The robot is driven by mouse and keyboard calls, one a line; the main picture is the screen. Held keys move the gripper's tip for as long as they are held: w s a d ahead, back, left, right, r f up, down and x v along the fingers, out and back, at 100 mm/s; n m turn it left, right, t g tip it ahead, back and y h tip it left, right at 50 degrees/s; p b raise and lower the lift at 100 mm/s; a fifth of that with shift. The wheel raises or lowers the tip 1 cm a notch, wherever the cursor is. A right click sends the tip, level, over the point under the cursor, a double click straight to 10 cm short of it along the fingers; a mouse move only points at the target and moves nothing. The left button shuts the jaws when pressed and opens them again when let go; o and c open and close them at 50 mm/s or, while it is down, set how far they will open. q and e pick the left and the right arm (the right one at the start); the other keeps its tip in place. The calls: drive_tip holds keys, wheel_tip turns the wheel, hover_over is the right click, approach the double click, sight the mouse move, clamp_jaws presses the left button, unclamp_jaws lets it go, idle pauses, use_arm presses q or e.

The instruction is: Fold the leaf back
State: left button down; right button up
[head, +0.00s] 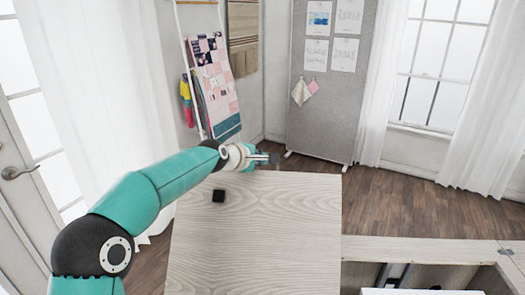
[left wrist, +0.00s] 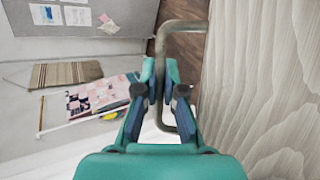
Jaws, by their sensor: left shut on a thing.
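The leaf (head: 265,235) is a pale wood-grain panel in the lower middle of the head view. It also fills the right side of the left wrist view (left wrist: 265,90). My left gripper (head: 275,158) reaches over the leaf's far left part to its far edge. In the left wrist view my left gripper (left wrist: 160,78) is shut on a bent metal handle (left wrist: 181,26), which runs between its fingers beside the leaf. The handle is too small to make out clearly in the head view. My right gripper is in neither view.
A grey pinboard (head: 322,105) and a quilt rack (head: 213,80) stand behind. Bare floor (head: 400,205) lies between.

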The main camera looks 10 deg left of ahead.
sight(242, 174)
use_arm(q)
drive_tip(key=w+f+g+p, duration=0.1)
drive_tip(key=w+f+p, duration=0.3)
drive_tip(key=f+p, duration=0.1)
drive_tip(key=shift+a+f, duration=0.2)
drive_tip(key=c, duration=1.7)
unclamp_jaws()
drive_tip(key=o, duration=0.4)
drive_tip(key=shift+r, duration=0.15)
drive_tip(key=shift+o, duration=0.2)
drive_tip(key=shift+r, duration=0.1)
drive_tip(key=shift+a, duration=0.1)
drive_tip(key=v, duration=1.1)
drive_tip(key=shift+s+a+r, duration=0.1)
drive_tip(key=shift+s+r, duration=0.15)
drive_tip(key=shift+s, duration=0.05)
